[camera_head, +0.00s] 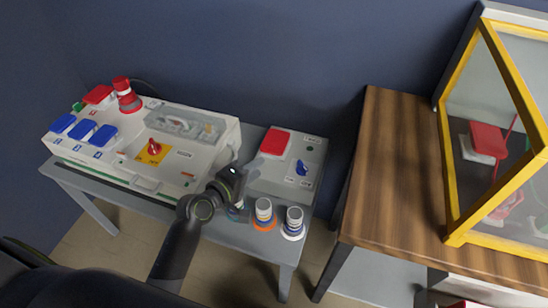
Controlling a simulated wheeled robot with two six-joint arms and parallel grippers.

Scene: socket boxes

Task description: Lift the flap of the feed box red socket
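A grey box (308,154) with a closed-looking red flap (275,142) and a blue rotary switch (302,168) stands on the right part of the grey table. A larger white box (212,152) to its left also has a red flap (99,94), plus blue flaps (82,130). I cannot tell by labels which is the feed box. My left gripper (252,168) is at the grey box's left edge, just below and left of its red flap. Its fingers are small and blurred, so their opening and any contact are unclear. My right gripper is not in view.
A red-and-white plug (127,96) stands up from the white box. A wooden table (398,170) with a yellow-framed case (457,239) is at right.

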